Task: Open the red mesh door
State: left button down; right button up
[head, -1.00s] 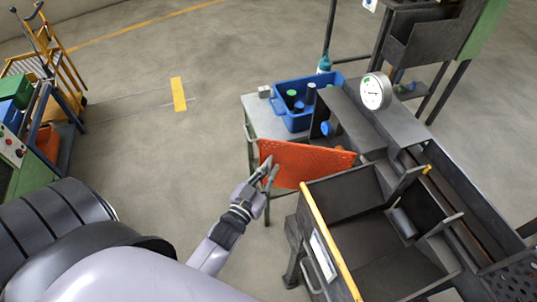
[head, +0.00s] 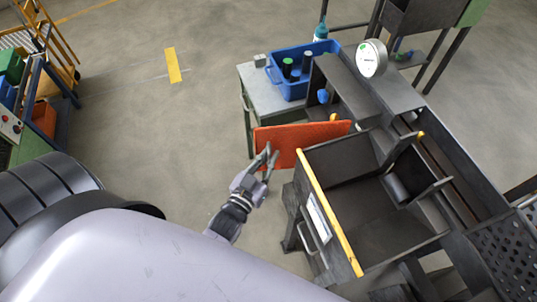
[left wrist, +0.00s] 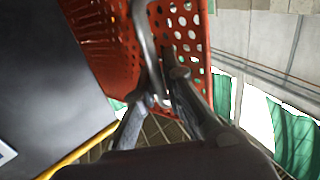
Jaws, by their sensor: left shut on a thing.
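The red mesh door (head: 300,137) stands out from the dark machine, swung away from it, in the middle of the head view. It also shows in the left wrist view (left wrist: 105,38) as a red perforated panel with a bent edge. My left gripper (head: 267,160) is at the door's left, free end. In the left wrist view its two fingers (left wrist: 160,95) are closed around a grey metal handle (left wrist: 144,45) on the door. The exact contact at the fingertips is partly hidden. My right gripper is not in view.
A dark bin with a yellow rail (head: 325,215) stands just right of my left gripper. A grey table (head: 262,88) with a blue crate (head: 283,77) is behind the door. A round gauge (head: 371,58) stands on the machine.

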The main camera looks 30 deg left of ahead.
pick_arm(q)
jog(key=c, duration=2)
grip_release()
jog(key=shift+w+d+r, duration=0.1)
jog(key=shift+w+r, duration=0.05)
jog(key=shift+r, duration=0.3)
jog(key=shift+o, duration=0.2)
jog(key=s, duration=1.2)
jog(key=shift+f, duration=0.4)
jog(key=shift+s, duration=0.15)
